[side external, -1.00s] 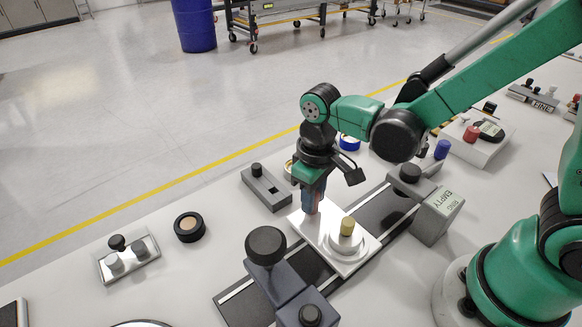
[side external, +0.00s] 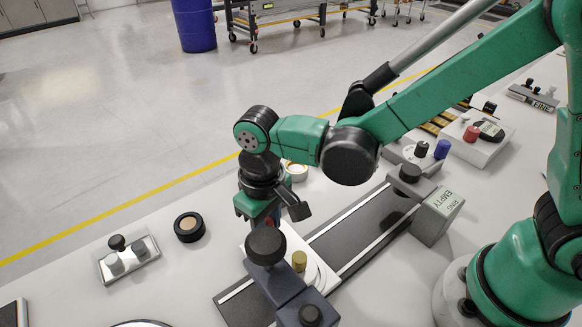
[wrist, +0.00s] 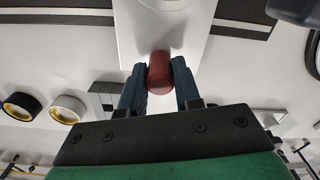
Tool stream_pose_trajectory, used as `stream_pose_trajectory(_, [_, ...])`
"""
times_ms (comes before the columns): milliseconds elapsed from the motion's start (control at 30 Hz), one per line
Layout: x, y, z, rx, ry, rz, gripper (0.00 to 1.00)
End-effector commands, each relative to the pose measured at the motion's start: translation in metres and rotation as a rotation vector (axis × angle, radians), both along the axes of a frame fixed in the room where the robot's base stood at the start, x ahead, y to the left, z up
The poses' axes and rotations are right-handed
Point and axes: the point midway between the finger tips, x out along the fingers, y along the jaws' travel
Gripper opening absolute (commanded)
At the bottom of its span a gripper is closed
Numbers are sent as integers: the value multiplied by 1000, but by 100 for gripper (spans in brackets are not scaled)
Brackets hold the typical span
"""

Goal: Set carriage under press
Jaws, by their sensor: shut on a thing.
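The carriage (side external: 324,275) is a white plate with a round raised disc and a brass-coloured knob (side external: 299,261). It sits on a dark rail (side external: 345,235) with pale edge strips. The press (side external: 300,293) is a dark blue-grey frame with a large black knob (side external: 266,245) over the rail's near end. The carriage's near part is beside and partly behind the press in this view. In the wrist view my gripper (wrist: 160,78) is shut on a red handle (wrist: 159,68) at the end of the white plate. The fingertips are mostly hidden in the side view.
A grey block labelled EMPTY (side external: 437,216) stands at the rail's far end beside a black knob (side external: 410,173). A black ring (side external: 189,227) and a small plate with knobs (side external: 128,257) lie to the left. The rail's middle is clear.

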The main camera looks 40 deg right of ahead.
Motion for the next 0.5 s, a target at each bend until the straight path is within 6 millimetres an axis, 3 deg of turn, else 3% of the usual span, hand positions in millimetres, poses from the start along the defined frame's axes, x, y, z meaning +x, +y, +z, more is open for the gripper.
stream_pose_trajectory(333, [1, 5, 0, 1, -5, -2, 0])
stream_pose_trajectory(367, [1, 5, 0, 0, -5, -2, 34])
stream_pose_trajectory(433, [1, 5, 0, 0, -5, -2, 53])
stream_pose_trajectory(467, [1, 5, 0, 0, -5, -2, 60])
stream_pose_trajectory(500, [1, 5, 0, 1, -4, -2, 60])
